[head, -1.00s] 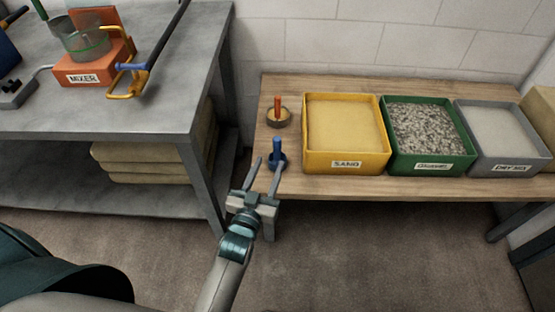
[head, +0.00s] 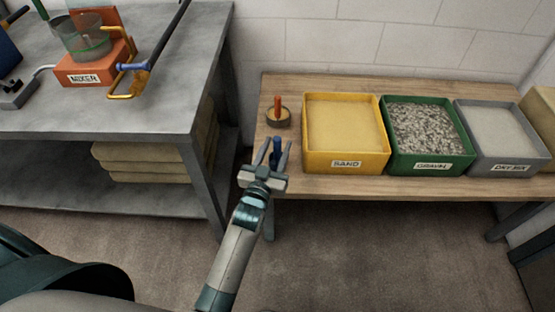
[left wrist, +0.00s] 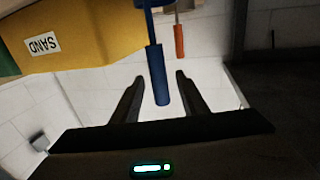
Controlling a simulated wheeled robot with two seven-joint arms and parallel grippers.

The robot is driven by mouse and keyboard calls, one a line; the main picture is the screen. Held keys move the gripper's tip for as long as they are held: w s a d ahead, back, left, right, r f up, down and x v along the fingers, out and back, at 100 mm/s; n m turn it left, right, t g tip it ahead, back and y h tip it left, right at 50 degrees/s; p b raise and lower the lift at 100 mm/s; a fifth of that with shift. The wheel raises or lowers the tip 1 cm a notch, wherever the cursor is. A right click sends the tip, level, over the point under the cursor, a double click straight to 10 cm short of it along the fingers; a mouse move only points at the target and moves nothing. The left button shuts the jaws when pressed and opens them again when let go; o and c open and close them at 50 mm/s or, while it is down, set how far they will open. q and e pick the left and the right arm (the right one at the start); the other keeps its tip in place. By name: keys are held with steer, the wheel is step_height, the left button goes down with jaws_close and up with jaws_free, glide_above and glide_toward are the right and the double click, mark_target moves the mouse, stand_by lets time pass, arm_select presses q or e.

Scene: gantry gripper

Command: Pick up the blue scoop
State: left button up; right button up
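The blue scoop (head: 276,152) stands with its handle upright at the left front of the wooden table, left of the sand bin. My left gripper (head: 276,144) is open, with one finger on each side of the handle in the head view. In the left wrist view the blue scoop's handle (left wrist: 157,75) reaches down between the two fingers (left wrist: 155,82), with a gap visible on both sides. The scoop's lower part is mostly hidden behind the gripper in the head view. My right gripper is not in view.
An orange-handled scoop (head: 278,112) stands just behind. The yellow sand bin (head: 345,164), green gravel bin (head: 432,166) and grey dry mix bin (head: 510,168) line the wooden table (head: 400,190). A grey bench (head: 150,115) with the orange mixer (head: 85,75) stands at left.

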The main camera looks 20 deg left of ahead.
arm_select(q)
steer(key=shift+w+r, duration=0.15)
steer(key=shift+w, duration=0.25)
steer(key=w, duration=0.4)
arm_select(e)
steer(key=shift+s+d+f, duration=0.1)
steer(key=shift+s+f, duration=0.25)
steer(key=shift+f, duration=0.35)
arm_select(q)
jaws_close()
